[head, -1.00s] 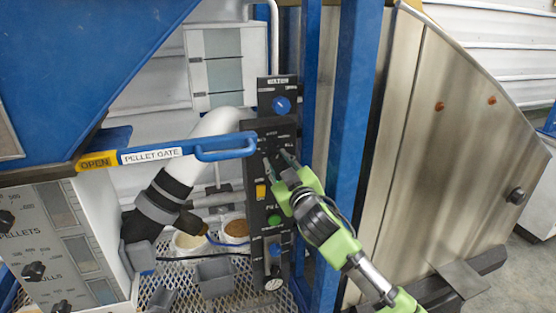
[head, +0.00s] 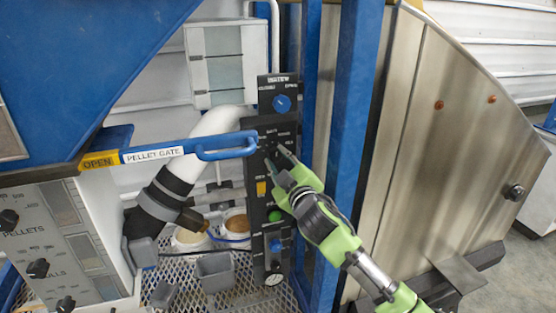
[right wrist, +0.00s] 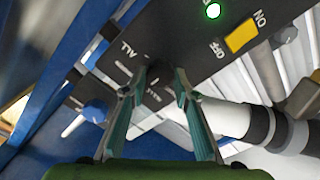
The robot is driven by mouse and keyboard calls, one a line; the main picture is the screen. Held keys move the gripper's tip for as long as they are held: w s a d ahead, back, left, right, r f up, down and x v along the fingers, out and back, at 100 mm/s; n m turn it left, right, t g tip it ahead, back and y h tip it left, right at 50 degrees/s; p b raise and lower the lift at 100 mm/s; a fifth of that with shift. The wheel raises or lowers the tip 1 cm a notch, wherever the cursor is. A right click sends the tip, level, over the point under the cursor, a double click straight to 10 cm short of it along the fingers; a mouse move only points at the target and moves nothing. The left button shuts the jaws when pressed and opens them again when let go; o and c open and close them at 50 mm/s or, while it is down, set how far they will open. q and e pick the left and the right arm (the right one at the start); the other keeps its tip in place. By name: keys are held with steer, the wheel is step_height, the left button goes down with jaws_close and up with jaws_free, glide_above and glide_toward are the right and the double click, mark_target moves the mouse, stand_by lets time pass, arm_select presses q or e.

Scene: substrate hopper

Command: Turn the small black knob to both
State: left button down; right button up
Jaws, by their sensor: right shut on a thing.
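The small black knob (right wrist: 158,74) sits on the dark control panel (head: 279,185), near "ALL" lettering, and shows between my fingers in the right wrist view. My right gripper (head: 275,154) reaches the upper part of this panel from the lower right. In the right wrist view my right gripper (right wrist: 155,82) has one finger on each side of the knob and is shut on it. The knob is hard to make out in the head view, and its pointer direction cannot be told. My left gripper is not in view.
A blue pellet gate handle (head: 226,149) sticks out just left of my right gripper. A yellow switch (right wrist: 241,36) and a lit green button (right wrist: 213,10) are on the same panel. A blue post (head: 352,130) stands close to the right. A blue knob (head: 281,103) is above.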

steer(key=o, duration=1.1)
steer(key=shift+s, duration=0.1)
steer(key=v, duration=1.2)
